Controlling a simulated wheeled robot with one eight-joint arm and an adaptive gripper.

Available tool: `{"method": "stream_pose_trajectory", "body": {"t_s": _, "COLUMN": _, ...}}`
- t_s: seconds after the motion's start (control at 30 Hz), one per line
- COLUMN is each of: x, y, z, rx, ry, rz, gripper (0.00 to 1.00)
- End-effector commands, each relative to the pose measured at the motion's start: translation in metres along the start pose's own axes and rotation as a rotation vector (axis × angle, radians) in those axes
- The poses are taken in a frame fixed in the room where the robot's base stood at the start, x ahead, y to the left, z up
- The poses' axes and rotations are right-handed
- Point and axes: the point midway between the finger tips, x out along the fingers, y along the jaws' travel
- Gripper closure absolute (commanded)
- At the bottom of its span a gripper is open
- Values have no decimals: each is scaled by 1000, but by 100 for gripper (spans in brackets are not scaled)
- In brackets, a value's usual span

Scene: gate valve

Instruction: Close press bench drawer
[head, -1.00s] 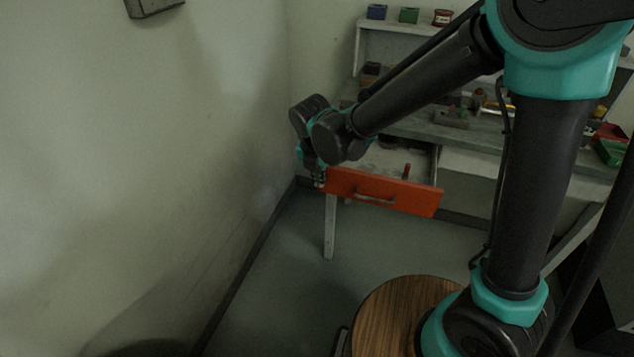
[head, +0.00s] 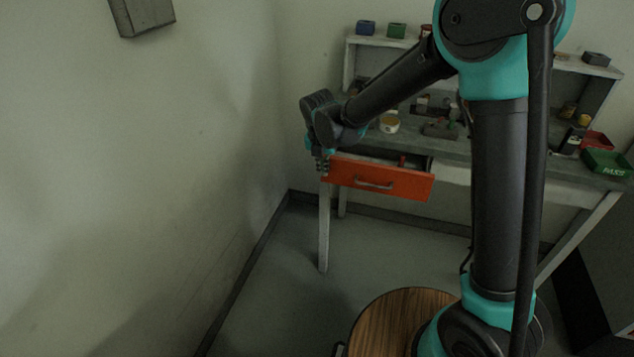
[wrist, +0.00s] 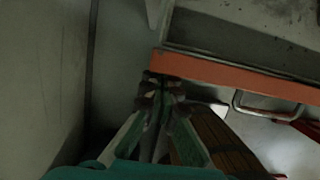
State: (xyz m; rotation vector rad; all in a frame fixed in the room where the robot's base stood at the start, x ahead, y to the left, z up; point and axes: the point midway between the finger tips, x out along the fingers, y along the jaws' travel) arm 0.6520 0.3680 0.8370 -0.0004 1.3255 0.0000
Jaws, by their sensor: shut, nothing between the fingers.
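The press bench drawer has an orange front (head: 380,181) with a grey bar handle (head: 374,184). It stands partly open, and a narrow strip of its inside shows behind the front. My gripper (head: 322,165) is at the drawer front's left end, with its fingers closed and empty. In the wrist view, the gripper (wrist: 163,88) lies just below the left end of the orange front (wrist: 235,76), with the handle (wrist: 268,108) to its right. The fingertips look to be at or very near the front's face; I cannot tell if they touch.
The grey bench (head: 455,146) carries several small items, with a shelf behind. A white-yellow tub (head: 389,124) sits on it, and a green bin (head: 606,162) is at its right end. A wall (head: 190,170) is close on the left. A round wooden top (head: 400,312) is in front.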

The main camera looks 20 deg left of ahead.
Motion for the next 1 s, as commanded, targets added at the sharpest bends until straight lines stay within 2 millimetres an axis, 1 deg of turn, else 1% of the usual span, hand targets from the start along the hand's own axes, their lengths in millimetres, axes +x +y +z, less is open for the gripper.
{"method": "stream_pose_trajectory", "body": {"t_s": 0.03, "x": 4, "y": 0, "z": 14, "rx": 5, "ry": 0, "rz": -1, "gripper": 100}}
{"method": "stream_pose_trajectory", "body": {"t_s": 0.2, "x": 12, "y": 0, "z": 47, "rx": 3, "ry": 1, "rz": 0, "gripper": 100}}
{"method": "stream_pose_trajectory", "body": {"t_s": 0.3, "x": 16, "y": 0, "z": 63, "rx": 3, "ry": 0, "rz": 0, "gripper": 100}}
{"method": "stream_pose_trajectory", "body": {"t_s": 0.4, "x": 19, "y": 0, "z": 74, "rx": 1, "ry": 0, "rz": 0, "gripper": 100}}
{"method": "stream_pose_trajectory", "body": {"t_s": 0.5, "x": 21, "y": 0, "z": 82, "rx": 2, "ry": 0, "rz": 0, "gripper": 100}}
{"method": "stream_pose_trajectory", "body": {"t_s": 0.63, "x": 22, "y": 0, "z": 87, "rx": 1, "ry": 0, "rz": 0, "gripper": 100}}
{"method": "stream_pose_trajectory", "body": {"t_s": 1.0, "x": 22, "y": 0, "z": 88, "rx": 0, "ry": 0, "rz": 0, "gripper": 100}}
